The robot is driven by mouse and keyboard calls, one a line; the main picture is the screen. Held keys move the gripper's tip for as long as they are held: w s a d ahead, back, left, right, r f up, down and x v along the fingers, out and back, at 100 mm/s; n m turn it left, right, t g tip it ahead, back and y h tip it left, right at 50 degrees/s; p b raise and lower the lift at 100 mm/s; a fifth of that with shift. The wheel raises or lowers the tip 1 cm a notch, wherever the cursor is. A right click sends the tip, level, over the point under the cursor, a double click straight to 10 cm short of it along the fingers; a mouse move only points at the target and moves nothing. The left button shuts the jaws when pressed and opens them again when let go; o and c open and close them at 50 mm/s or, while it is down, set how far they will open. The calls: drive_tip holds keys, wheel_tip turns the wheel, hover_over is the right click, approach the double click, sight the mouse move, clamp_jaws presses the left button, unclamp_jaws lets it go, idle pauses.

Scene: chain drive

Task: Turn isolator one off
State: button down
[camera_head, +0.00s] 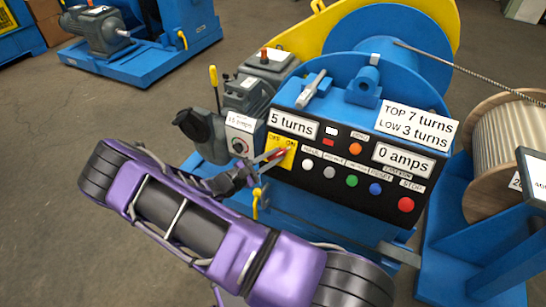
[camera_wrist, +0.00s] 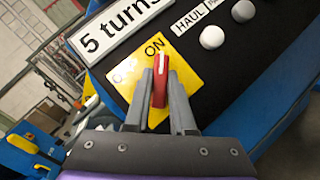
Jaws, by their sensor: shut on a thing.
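The isolator is a red rotary handle (camera_wrist: 160,82) with a white line, on a yellow plate (camera_wrist: 207,76) marked OFF and ON. In the wrist view the handle's tip points to the ON mark. My gripper (camera_wrist: 163,88) is around the red handle, one finger on each side, shut on it. In the head view the yellow plate (camera_head: 289,161) is at the left end of the black control panel (camera_head: 330,185), and my gripper (camera_head: 272,158) reaches it from the left, hiding part of the handle.
The panel carries several buttons, including a green one (camera_head: 352,181) and a red STOP button (camera_head: 405,204). Signs read "5 turns" (camera_head: 293,123) and "0 amps" (camera_head: 403,160). A grey motor with a "15 amps" box (camera_head: 240,123) stands left of the panel. A rope reel (camera_head: 510,145) stands right.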

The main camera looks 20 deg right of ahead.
drive_tip(key=shift+n, duration=0.3)
drive_tip(key=n+t+p, duration=0.2)
drive_tip(key=n+t, duration=0.2)
drive_tip(key=n, duration=0.2)
drive_tip(key=shift+s, duration=0.1)
drive_tip(key=n+t+y+p, duration=0.1)
drive_tip(key=n+t+p, duration=0.1)
drive_tip(key=n, duration=0.1)
drive_tip(key=n+t+y+p, duration=0.1)
drive_tip(key=n+t+p, duration=0.1)
drive_tip(key=n, duration=0.2)
drive_tip(key=shift+s+d+r, duration=0.1)
drive_tip(key=shift+s+r, duration=0.05)
drive_tip(key=n+t+y+p, duration=0.1)
drive_tip(key=n+p, duration=0.1)
drive_tip(key=n, duration=0.1)
drive_tip(key=n+t+y+p, duration=0.1)
drive_tip(key=n+y+p, duration=0.1)
drive_tip(key=n, duration=0.1)
drive_tip(key=shift+d+t+y, duration=0.1)
drive_tip(key=shift+t+y, duration=0.2)
drive_tip(key=shift+t, duration=0.1)
drive_tip(key=shift+s+f+n+t+y+p, duration=0.15)
drive_tip(key=shift+n+y+p, duration=0.25)
drive_tip(key=shift+n+y, duration=0.7)
drive_tip(key=shift+w+f+n+t+y+p, duration=0.15)
drive_tip(key=shift+n+y+p, duration=0.35)
drive_tip(key=shift+n, duration=1.1)
drive_tip(key=shift+s+r+n, duration=0.1)
drive_tip(key=shift+n, duration=0.2)
